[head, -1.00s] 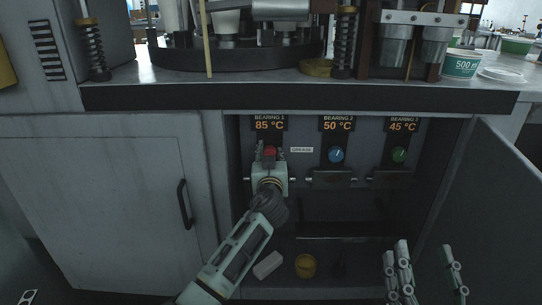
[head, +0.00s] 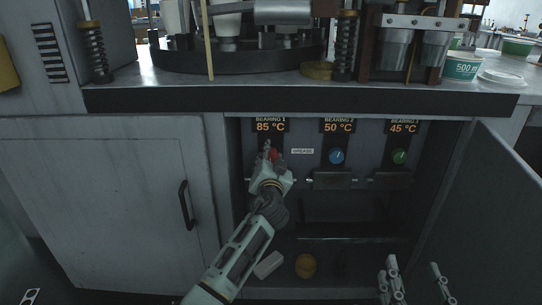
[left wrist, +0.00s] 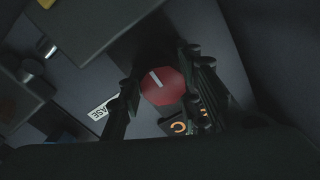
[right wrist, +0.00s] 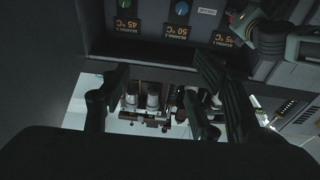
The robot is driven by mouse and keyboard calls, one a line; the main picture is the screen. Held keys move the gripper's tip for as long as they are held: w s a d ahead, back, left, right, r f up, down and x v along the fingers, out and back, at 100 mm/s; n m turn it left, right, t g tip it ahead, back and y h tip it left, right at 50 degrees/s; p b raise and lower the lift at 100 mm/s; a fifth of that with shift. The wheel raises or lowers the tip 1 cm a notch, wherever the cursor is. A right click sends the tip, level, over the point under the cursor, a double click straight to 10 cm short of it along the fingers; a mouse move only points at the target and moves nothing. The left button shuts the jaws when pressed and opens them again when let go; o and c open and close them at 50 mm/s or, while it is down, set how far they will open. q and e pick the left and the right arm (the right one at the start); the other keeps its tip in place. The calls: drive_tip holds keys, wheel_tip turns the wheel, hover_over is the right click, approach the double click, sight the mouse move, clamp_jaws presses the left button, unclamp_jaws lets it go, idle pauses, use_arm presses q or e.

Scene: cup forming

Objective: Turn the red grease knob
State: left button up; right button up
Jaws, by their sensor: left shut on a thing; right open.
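The red grease knob (head: 273,155) is under the BEARING 1 sign, which reads 85 °C, inside the open cabinet. My left gripper (head: 270,152) is shut on it and hides part of it. In the left wrist view the red knob (left wrist: 162,86) with its white mark sits between the two fingers (left wrist: 158,90). My right gripper (head: 414,272) is open and empty at the bottom right, in front of the cabinet. In the right wrist view its fingers (right wrist: 155,95) are spread with nothing between them.
A blue knob (head: 336,157) and a green knob (head: 399,157) sit to the right of the red one. The open cabinet door (head: 480,210) stands at the right. A yellow round container (head: 306,266) and a pale block (head: 268,264) lie on the cabinet floor. The countertop (head: 300,97) overhangs above.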

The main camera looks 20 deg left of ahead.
use_arm(q)
drive_tip(key=shift+d+f+m, duration=0.15)
drive_tip(key=shift+m, duration=0.4)
drive_tip(key=shift+d+f+m, duration=0.15)
drive_tip(key=shift+m, duration=0.4)
use_arm(e)
drive_tip(key=shift+d+f+g+h, duration=0.2)
drive_tip(key=shift+f+g+h, duration=0.2)
drive_tip(key=shift+f+g, duration=0.75)
drive_tip(key=shift+f+t, duration=0.35)
use_arm(q)
drive_tip(key=o, duration=1.1)
drive_tip(key=shift+f, duration=0.1)
use_arm(e)
drive_tip(key=shift+d, duration=0.1)
use_arm(q)
drive_tip(key=shift+a, duration=0.1)
use_arm(e)
drive_tip(key=shift+f, duration=0.1)
use_arm(q)
drive_tip(key=v, duration=1.2)
drive_tip(key=shift+r, duration=0.2)
